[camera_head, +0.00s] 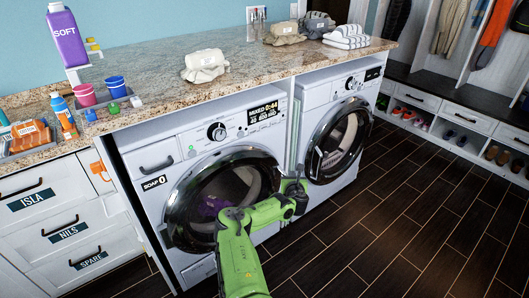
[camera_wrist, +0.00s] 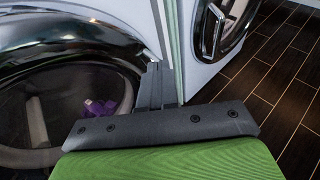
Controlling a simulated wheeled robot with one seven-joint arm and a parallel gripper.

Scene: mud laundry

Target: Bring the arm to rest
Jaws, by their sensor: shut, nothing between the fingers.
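My green arm (camera_head: 250,240) reaches up from the bottom of the head view, bent at the elbow. My gripper (camera_head: 299,174) is shut and empty, in front of the gap between the two machines. In the wrist view its dark fingers (camera_wrist: 156,84) lie together, pointing at the seam between the machines. The left washer (camera_head: 222,195) has its round door closed, with purple and pale laundry behind the glass. The wrist view also shows the purple item (camera_wrist: 98,107). I cannot tell how far the fingertips are from the machine fronts.
A granite counter (camera_head: 150,75) runs above the machines, with bundled cloths (camera_head: 204,66), a purple SOFT bottle (camera_head: 66,37), cups and folded towels (camera_head: 347,37) on it. Labelled drawers (camera_head: 60,225) stand at left, a shoe bench (camera_head: 455,120) at right. The dark floor (camera_head: 420,220) at right is clear.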

